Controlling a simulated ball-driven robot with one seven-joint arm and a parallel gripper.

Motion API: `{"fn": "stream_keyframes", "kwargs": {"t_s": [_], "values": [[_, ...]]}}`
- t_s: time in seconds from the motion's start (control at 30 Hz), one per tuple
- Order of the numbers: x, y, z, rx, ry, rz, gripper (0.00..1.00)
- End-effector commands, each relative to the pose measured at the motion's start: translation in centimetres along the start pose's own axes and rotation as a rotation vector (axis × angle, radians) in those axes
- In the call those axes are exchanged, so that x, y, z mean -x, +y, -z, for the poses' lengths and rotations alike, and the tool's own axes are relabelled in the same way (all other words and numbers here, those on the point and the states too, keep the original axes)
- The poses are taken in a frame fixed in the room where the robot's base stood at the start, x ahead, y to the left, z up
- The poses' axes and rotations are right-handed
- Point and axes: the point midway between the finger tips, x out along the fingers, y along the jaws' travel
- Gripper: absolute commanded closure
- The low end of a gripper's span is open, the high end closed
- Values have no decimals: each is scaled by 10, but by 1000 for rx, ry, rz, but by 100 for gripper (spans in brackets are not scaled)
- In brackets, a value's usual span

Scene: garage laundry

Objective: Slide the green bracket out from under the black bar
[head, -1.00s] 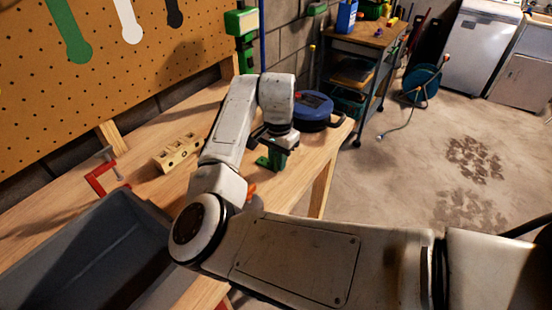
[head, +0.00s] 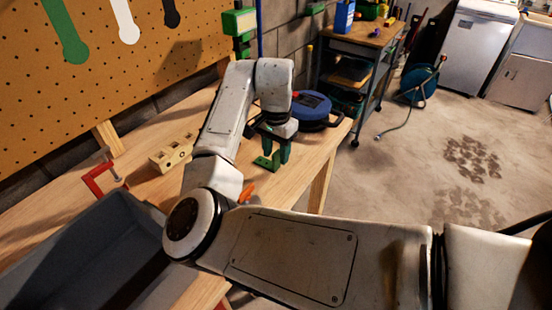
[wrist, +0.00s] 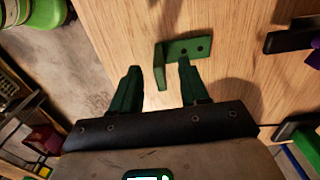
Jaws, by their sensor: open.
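The green bracket (wrist: 187,50), an L-shaped piece with holes in its flat plate, lies on the wooden bench; it also shows in the head view (head: 266,163) below my fingers. My gripper (wrist: 158,68) is open and empty above it. In the wrist view the bracket's bent flange appears between the two green fingers, and the right fingertip overlaps the plate. In the head view my gripper (head: 277,153) points down. A black bar (wrist: 290,38) enters from the right edge of the wrist view, with a visible gap between it and the bracket. My arm hides that area in the head view.
A blue round case with a black handle (head: 313,108) stands behind my gripper. An orange handle (head: 247,192) lies near my arm. The bench edge is close on the right.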

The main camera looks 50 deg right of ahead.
Motion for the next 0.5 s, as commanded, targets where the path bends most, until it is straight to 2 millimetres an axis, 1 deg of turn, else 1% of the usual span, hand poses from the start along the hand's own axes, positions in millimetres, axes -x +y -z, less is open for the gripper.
{"fn": "stream_keyframes", "kwargs": {"t_s": [0.03, 0.1, 0.3, 0.4, 0.5], "values": [[10, -1, 1, -1, 2, 3, 55], [24, -1, 1, -2, 2, 3, 55], [58, 0, 0, -1, 0, 2, 55], [69, 0, 0, 0, 1, 0, 55], [74, 0, 0, 0, 0, 0, 55]]}}
